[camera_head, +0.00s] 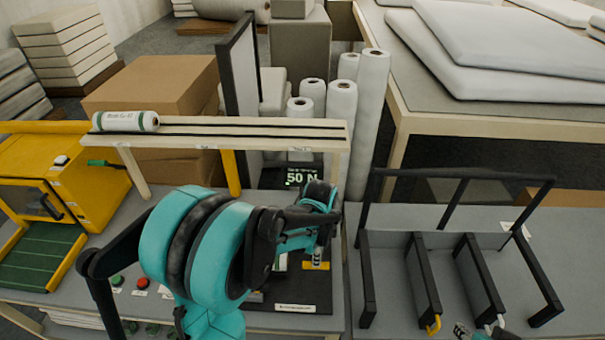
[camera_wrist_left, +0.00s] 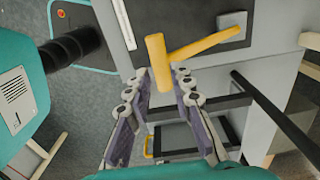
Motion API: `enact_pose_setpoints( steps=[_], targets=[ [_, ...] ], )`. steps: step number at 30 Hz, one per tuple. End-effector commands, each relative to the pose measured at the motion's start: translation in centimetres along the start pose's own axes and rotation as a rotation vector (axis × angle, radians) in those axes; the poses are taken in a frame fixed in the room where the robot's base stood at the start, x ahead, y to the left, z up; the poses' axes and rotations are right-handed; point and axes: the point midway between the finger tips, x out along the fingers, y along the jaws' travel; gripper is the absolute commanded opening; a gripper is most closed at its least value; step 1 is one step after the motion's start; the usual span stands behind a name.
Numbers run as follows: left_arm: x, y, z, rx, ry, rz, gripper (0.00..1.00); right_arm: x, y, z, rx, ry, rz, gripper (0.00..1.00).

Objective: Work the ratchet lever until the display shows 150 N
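The display (camera_head: 302,178) reads 50 N in green digits on a dark panel. The yellow ratchet lever (camera_head: 316,266) shows in the head view just below my left gripper (camera_head: 320,246), partly hidden by it. In the left wrist view the lever (camera_wrist_left: 205,44) ends in a thick yellow crossbar handle (camera_wrist_left: 157,60). My left gripper (camera_wrist_left: 159,76) is open there, its fingers on either side of the handle's near end, with small gaps visible. Part of my right gripper (camera_head: 470,332) shows at the bottom right edge of the head view; its fingers are too cut off to judge.
A wooden shelf (camera_head: 250,133) with a labelled roll (camera_head: 125,121) spans behind my left arm. A black-framed rack (camera_head: 420,270) stands at right. A yellow machine (camera_head: 95,180) and red and green buttons (camera_head: 142,283) are at left. White rolls (camera_head: 370,110) stand behind.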

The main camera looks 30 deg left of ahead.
Motion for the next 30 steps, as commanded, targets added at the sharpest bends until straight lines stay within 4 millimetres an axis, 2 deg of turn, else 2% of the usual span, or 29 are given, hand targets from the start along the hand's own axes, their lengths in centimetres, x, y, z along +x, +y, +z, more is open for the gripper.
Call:
enact_pose_setpoints(
  steps=[17,30],
  targets=[
    [0.2,0.0,0.0,0.000,0.000,0.000,0.22,0.1,0.0,0.1,0.000,0.000,0.000,0.40],
    [2.4,0.0,0.0,0.000,0.000,0.000,0.22,1.8,0.0,1.3,0.000,0.000,0.000,0.40]
  ],
)
